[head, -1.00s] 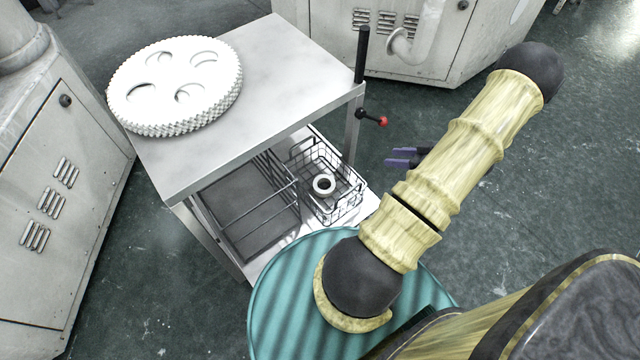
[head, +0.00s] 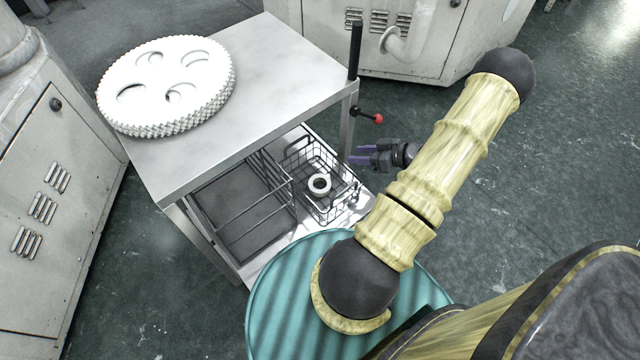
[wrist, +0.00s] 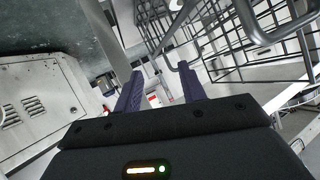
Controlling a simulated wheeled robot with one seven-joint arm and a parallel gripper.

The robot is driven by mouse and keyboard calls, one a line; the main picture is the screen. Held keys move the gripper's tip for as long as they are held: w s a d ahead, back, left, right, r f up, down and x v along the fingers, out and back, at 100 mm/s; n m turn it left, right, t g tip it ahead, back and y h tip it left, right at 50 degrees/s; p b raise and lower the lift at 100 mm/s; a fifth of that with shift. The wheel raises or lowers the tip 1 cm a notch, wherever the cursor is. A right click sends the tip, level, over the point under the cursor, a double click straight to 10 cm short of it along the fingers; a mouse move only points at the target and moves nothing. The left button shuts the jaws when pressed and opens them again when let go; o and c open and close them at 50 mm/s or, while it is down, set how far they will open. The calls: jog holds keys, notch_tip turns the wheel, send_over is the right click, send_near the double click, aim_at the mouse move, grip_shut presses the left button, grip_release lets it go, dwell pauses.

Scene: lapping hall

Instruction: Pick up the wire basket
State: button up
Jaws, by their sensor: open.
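The wire basket (head: 335,205) is a dark, open wire box on the cart's lower shelf, at its right end. A white ring-shaped part (head: 319,185) lies inside it. My gripper (head: 358,155), with purple fingers, is open and empty just right of the basket's far right side, near the cart's corner post. It looks apart from the basket. In the wrist view my fingers (wrist: 160,92) point forward with nothing between them.
The metal cart (head: 270,75) carries white toothed discs (head: 165,85) on top. Its post and red-knobbed lever (head: 368,116) stand close to my gripper. A dark wire rack (head: 240,210) sits left of the basket. A teal drum (head: 285,300) stands in front. The floor to the right is clear.

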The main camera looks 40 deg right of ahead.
jog(key=shift+x, duration=1.15)
jog(key=b+x, duration=0.1)
jog(key=x, duration=0.4)
jog(key=shift+a+f, duration=0.1)
jog(key=shift+f, duration=0.15)
jog(key=shift+s, duration=0.15)
grip_shut()
jog(key=shift+f, duration=0.1)
dwell(0.5)
